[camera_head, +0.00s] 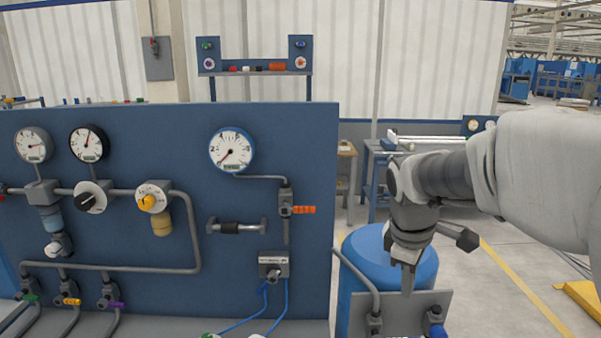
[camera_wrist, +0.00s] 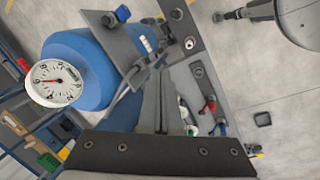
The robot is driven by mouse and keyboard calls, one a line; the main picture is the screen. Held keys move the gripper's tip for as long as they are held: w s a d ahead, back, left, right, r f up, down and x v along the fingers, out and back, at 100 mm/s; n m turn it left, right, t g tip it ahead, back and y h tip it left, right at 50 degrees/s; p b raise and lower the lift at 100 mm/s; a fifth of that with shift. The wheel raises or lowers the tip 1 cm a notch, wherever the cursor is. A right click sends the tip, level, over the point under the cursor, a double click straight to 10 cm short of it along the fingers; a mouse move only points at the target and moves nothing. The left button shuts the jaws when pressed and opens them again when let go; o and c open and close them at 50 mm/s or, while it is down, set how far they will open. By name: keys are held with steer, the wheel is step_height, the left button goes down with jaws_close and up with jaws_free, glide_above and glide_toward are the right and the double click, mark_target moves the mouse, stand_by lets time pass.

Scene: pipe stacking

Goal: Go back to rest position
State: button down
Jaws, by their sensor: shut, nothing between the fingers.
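My gripper (camera_head: 408,280) hangs at the end of my arm on the right side of the head view, pointing down in front of a blue barrel (camera_head: 362,262). Its fingers are closed together with nothing visible between them. In the wrist view the shut fingers (camera_wrist: 163,102) reach up from the bottom middle. They appear over a grey panel with valves (camera_wrist: 208,85); whether they touch it cannot be told. The lower grey plate with fittings (camera_head: 437,300) shows just below the fingertips in the head view.
A blue panel (camera_head: 120,230) with gauges, pipes and valves fills the left. A white gauge (camera_wrist: 55,83) is left in the wrist view, beside the blue barrel (camera_wrist: 88,70). Workbenches (camera_head: 372,170) stand behind. Open floor (camera_head: 500,290) lies right of my gripper.

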steer(key=s+a+m+t+y, duration=0.1)
steer(key=s+a+m, duration=0.1)
steer(key=s+m, duration=0.3)
steer(key=s+a+r+m+t+b, duration=0.1)
steer(key=s+m, duration=0.4)
steer(key=s, duration=0.7)
steer(key=shift+s+a+r+m+t+y, duration=0.15)
steer(key=shift+s+a+m+t+y, duration=0.2)
steer(key=shift+a+t, duration=0.65)
steer(key=shift+w+a, duration=0.1)
steer(key=shift+a, duration=0.3)
